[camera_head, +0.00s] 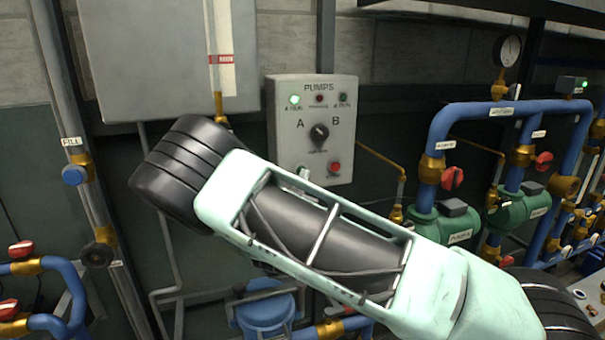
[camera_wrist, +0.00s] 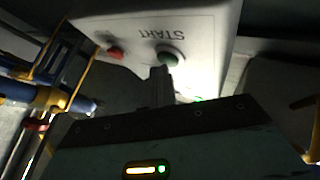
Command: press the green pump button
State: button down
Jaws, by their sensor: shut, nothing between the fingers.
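The green pump button (camera_wrist: 170,58) sits on the light control box next to the upside-down word START in the wrist view. In the head view only a bit of the green button (camera_head: 303,172) shows above my arm, at the box's lower left. My gripper (camera_wrist: 160,72) is shut and empty, its fingertips just at the near edge of the green button. I cannot tell whether they touch it. My arm hides the gripper in the head view.
The box marked PUMPS (camera_head: 287,150) carries a red button (camera_head: 334,168) beside the green one, a black A/B selector knob (camera_head: 319,132) and a lit green lamp (camera_head: 294,100). Blue pipes with green pumps (camera_head: 448,226) stand at right. A grey cabinet (camera_head: 150,60) is upper left.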

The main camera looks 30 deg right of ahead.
dwell(0.5)
jog(key=shift+s+a, duration=0.25)
jog(key=shift+s, duration=0.55)
jog(key=shift+s, duration=0.1)
jog(key=shift+s+a+b, duration=0.1)
jog(key=shift+s+a, duration=0.1)
jog(key=shift+s, duration=0.6)
jog(key=shift+s+a+b, duration=0.15)
jog(key=shift+s+a, duration=0.1)
jog(key=shift+s, duration=0.5)
jog(key=shift+s+a+b, duration=0.1)
jog(key=shift+s+a, duration=0.1)
jog(key=shift+s, duration=0.6)
